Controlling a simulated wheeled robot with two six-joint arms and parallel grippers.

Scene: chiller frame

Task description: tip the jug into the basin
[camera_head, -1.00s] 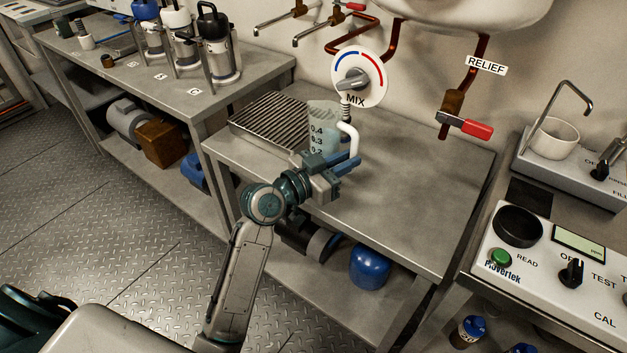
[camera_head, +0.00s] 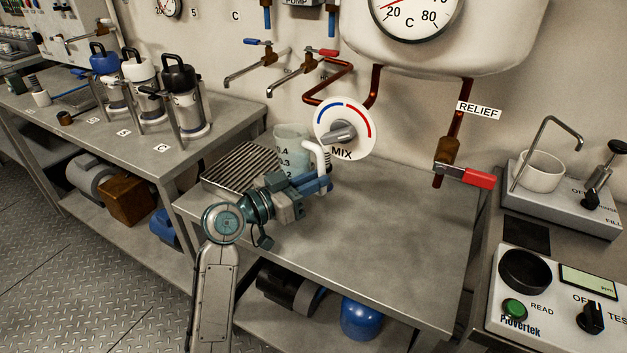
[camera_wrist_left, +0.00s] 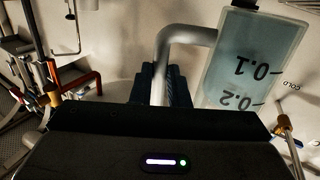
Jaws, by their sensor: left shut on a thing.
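The jug (camera_head: 290,143) is a clear, graduated vessel with a white handle (camera_head: 318,153). It stands about upright at the right end of a ribbed metal grating (camera_head: 228,164), which may cover the basin; no open bowl shows there. My left gripper (camera_head: 318,183) is shut on the jug's handle, its blue fingers around it. In the left wrist view the jug (camera_wrist_left: 250,60) is at upper right, marks upside down, with bluish contents. The handle (camera_wrist_left: 185,34) runs down between the fingers. I cannot tell whether the jug's base touches anything. My right gripper is not in view.
A MIX dial (camera_head: 342,132) is on the wall close behind the jug. Two taps (camera_head: 290,72) hang above the grating. A red-handled relief valve (camera_head: 465,175) is to the right. Bottles (camera_head: 182,95) stand on the left bench. The steel tabletop (camera_head: 390,235) is clear right of my gripper.

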